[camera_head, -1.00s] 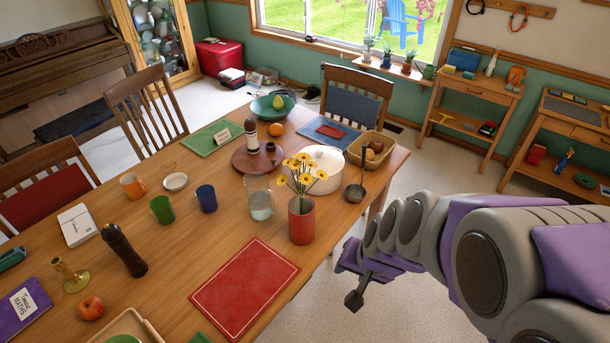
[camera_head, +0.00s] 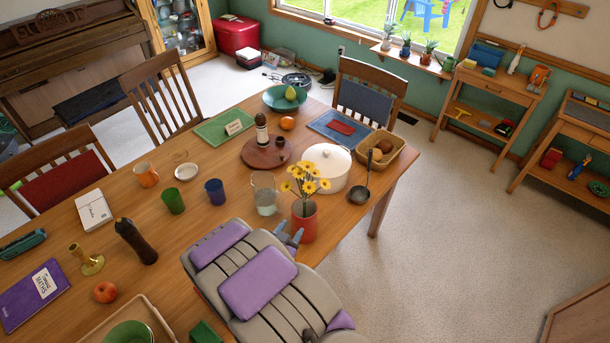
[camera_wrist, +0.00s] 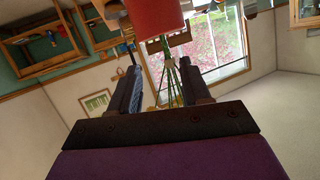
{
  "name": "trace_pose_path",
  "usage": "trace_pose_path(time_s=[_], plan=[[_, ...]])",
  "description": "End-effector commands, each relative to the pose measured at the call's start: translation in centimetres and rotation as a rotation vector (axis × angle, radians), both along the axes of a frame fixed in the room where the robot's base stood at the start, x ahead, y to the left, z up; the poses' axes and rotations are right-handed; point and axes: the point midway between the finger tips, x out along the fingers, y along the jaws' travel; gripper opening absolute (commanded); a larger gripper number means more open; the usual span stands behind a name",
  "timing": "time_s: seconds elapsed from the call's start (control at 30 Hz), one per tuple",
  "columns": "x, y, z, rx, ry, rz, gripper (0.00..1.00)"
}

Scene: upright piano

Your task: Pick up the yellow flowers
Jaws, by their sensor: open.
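The yellow flowers (camera_head: 306,179) stand in a red vase (camera_head: 304,222) on the wooden table. My gripper (camera_head: 291,238) is at the near left side of the vase, partly hidden by my arm. In the wrist view, my gripper (camera_wrist: 162,88) is open, with one dark finger on each side. The green stems of the yellow flowers (camera_wrist: 171,78) show between the fingers, and the red vase (camera_wrist: 158,15) is at the top. I cannot tell whether a finger touches the stems.
A glass pitcher (camera_head: 264,195) stands just left of the vase. A white pot (camera_head: 327,166) is behind it, and a ladle (camera_head: 363,188) lies to the right. Cups, a pepper mill (camera_head: 136,242) and an apple (camera_head: 105,292) are farther left. Open floor lies to the right of the table.

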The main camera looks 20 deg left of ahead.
Motion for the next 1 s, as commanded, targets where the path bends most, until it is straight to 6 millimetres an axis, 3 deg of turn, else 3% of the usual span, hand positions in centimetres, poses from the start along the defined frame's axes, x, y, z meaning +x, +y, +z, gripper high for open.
trace_pose_path(time_s=[0.2,0.4,0.57,1.0], plan=[[-3.1,-0.1,1.0,-0.113,-0.233,0.011,0.47],[-3.9,-0.7,1.8,-0.147,-0.326,0.015,0.47],[-2.2,-0.9,1.9,-0.147,-0.333,0.012,0.47],[4.6,-0.7,1.7,-0.149,-0.330,0.012,0.47]])
